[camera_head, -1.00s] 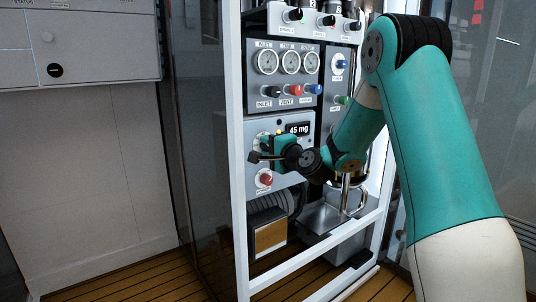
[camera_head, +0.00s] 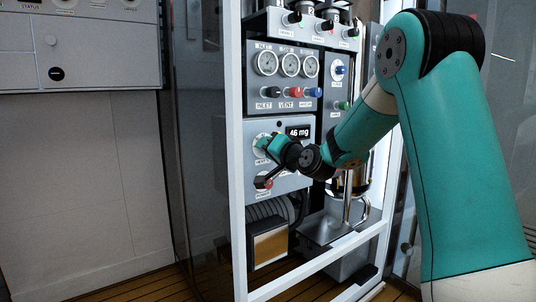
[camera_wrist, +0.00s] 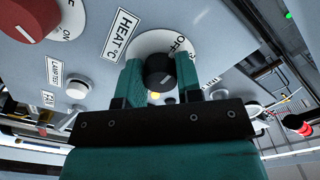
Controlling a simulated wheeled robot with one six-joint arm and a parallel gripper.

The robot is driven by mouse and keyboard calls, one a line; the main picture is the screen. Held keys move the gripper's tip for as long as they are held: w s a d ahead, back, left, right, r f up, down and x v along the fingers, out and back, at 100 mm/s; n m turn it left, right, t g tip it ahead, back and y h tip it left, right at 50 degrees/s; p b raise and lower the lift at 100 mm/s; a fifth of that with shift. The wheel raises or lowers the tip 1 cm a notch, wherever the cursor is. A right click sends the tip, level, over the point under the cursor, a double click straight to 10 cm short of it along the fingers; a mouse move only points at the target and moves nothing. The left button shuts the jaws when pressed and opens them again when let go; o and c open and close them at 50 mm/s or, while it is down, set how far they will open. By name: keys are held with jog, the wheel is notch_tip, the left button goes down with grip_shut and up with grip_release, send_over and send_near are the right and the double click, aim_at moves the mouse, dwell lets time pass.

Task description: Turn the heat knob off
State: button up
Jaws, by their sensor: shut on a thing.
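The heat knob (camera_wrist: 159,70) is a round black knob with a pale mark. It sits on a white round dial in the wrist view, beside a "HEAT °C" label and the word "OFF" to its upper right. The teal fingers of my gripper (camera_wrist: 160,82) are on either side of the knob and closed on it. In the head view my gripper (camera_head: 264,146) is at the white dial on the grey lower panel (camera_head: 292,181), and it hides the knob there. The knob's exact pointer setting is hard to read.
A red knob (camera_wrist: 30,18) marked "ON" and a small white button (camera_wrist: 77,90) are close by. A display (camera_head: 299,132) above reads 46 mg. Gauges and several coloured knobs sit higher. A white frame post (camera_head: 235,170) stands left of the panel.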

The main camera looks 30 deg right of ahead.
jog(key=shift+f, duration=0.1)
dwell(0.4)
jog(key=o, duration=0.9)
jog(key=shift+o, duration=0.2)
jog(key=shift+s, duration=0.1)
jog(key=s+b, duration=0.2)
jog(key=s, duration=1.5)
jog(key=shift+s+d, duration=0.15)
jog(key=shift+d, duration=0.15)
